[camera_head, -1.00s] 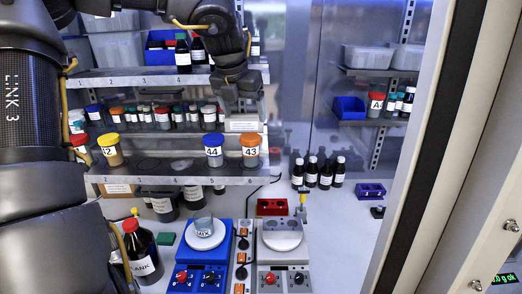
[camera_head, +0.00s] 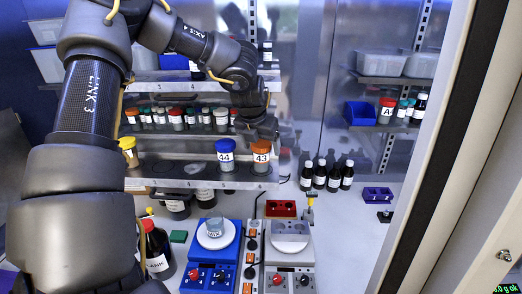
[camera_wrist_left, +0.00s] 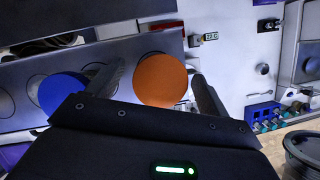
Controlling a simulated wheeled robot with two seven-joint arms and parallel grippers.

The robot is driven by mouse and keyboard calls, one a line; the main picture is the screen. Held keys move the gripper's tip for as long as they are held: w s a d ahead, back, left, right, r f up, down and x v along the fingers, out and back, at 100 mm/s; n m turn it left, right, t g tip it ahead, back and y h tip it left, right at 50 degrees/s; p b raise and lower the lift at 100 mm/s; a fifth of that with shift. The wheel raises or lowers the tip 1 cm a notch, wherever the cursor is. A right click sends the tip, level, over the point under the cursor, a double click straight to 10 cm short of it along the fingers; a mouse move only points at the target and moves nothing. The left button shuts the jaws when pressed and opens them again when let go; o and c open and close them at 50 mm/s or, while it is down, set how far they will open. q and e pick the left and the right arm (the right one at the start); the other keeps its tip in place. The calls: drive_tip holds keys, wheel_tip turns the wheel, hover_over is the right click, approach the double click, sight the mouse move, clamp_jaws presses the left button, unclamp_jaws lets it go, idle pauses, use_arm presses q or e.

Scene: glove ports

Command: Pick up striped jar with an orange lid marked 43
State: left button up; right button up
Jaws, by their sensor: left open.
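The striped jar with an orange lid marked 43 (camera_head: 261,158) stands upright at the right end of the lower shelf, its lid just below my left gripper (camera_head: 262,135). In the left wrist view the orange lid (camera_wrist_left: 160,80) shows between the two open fingers of my left gripper (camera_wrist_left: 155,86). The fingers are apart and nothing is held. I cannot tell whether the fingertips reach down beside the lid. My right gripper is not in view.
A jar with a blue lid marked 44 (camera_head: 226,155) stands close to the left on the same shelf (camera_head: 200,184). A yellow-lidded jar (camera_head: 129,150) is further left. Above is another shelf with several small bottles. A balance (camera_head: 215,236) stands below.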

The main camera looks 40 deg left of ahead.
use_arm(q)
drive_tip(key=shift+w+a+f, duration=0.1)
drive_tip(key=shift+w+f, duration=0.05)
drive_tip(key=shift+f, duration=0.15)
drive_tip(key=shift+s+r, duration=0.15)
drive_tip(key=shift+s, duration=0.05)
drive_tip(key=c, duration=1.1)
drive_tip(key=shift+w, duration=0.1)
